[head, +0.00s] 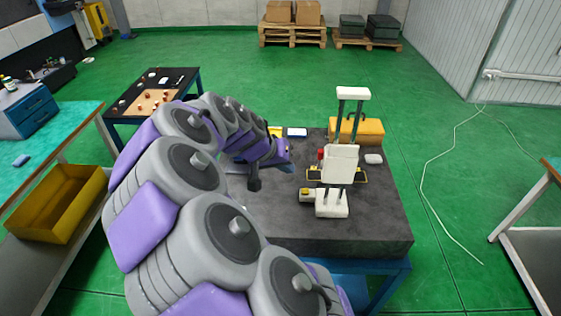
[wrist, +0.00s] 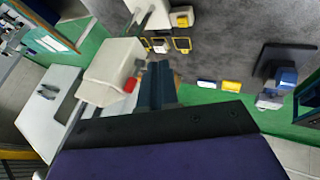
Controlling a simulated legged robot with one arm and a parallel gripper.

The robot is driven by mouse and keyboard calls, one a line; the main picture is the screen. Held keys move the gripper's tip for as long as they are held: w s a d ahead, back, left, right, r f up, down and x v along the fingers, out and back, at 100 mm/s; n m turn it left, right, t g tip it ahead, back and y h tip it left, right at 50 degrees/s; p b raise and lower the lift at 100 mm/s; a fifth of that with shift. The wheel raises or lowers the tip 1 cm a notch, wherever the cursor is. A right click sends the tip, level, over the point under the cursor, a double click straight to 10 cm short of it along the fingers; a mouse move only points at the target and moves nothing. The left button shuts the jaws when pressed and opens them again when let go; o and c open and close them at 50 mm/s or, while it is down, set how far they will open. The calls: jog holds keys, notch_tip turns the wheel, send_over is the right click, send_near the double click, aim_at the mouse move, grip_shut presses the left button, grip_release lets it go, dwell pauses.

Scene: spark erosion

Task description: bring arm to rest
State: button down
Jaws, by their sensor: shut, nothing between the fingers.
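My grey and purple arm (head: 185,165) rises from the bottom of the head view and bends over the dark grey worktable (head: 380,225). Its far end is above the left part of that table, left of a white machine (head: 340,165). In the wrist view, the dark fingers of my gripper (wrist: 157,85) are together with nothing between them. The white machine's block (wrist: 110,70) appears close to the left of the fingers there. The arm hides part of the table's left side in the head view.
A yellow case (head: 362,130) sits behind the machine. A dark table (head: 160,88) with small parts stands at the back left. A yellow bin (head: 62,205) is under the left bench. Loaded pallets (head: 292,35) stand far back. Green floor is open to the right of the worktable.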

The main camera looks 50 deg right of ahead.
jog(key=w+a+r+n+t, duration=0.2)
jog(key=a+r+n, duration=0.15)
jog(key=a, duration=0.35)
jog(key=s+a+f+n+g+y, duration=0.1)
jog(key=s+a+f+n+y, duration=0.1)
jog(key=s+a, duration=0.9)
jog(key=s+a+f+n+g+y, duration=0.1)
jog(key=s+a+n+y, duration=0.4)
jog(key=s+a, duration=0.6)
jog(key=shift+a+f+n, duration=0.35)
jog(key=shift+a+f, duration=0.4)
jog(key=shift+a, duration=0.05)
jog(key=shift+w, duration=0.1)
